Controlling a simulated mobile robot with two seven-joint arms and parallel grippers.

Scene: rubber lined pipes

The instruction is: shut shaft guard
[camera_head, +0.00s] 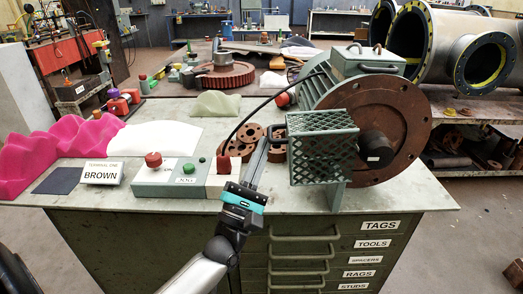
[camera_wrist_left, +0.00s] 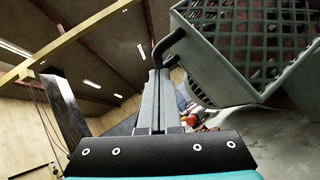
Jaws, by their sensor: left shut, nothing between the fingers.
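The shaft guard (camera_head: 322,148) is a grey-green mesh box on a bracket at the right of the bench top. It is in front of a large rusty flange (camera_head: 408,112), and the dark shaft end (camera_head: 377,150) shows uncovered at its right. A dark handle (camera_head: 275,132) sticks out from its left side. The guard (camera_wrist_left: 250,45) and its bent handle (camera_wrist_left: 172,44) also show in the left wrist view. My left gripper (camera_head: 264,143) is shut and empty, its fingertips close beside the handle; I cannot tell whether they touch. My right gripper is not in view.
A control box with red and green buttons (camera_head: 170,178) stands left of my gripper. Rusty flanged rings (camera_head: 240,143) lie behind it. A green motor housing (camera_head: 366,62) with a black cable stands behind the guard. Pink cloth (camera_head: 60,150) covers the bench's left end.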

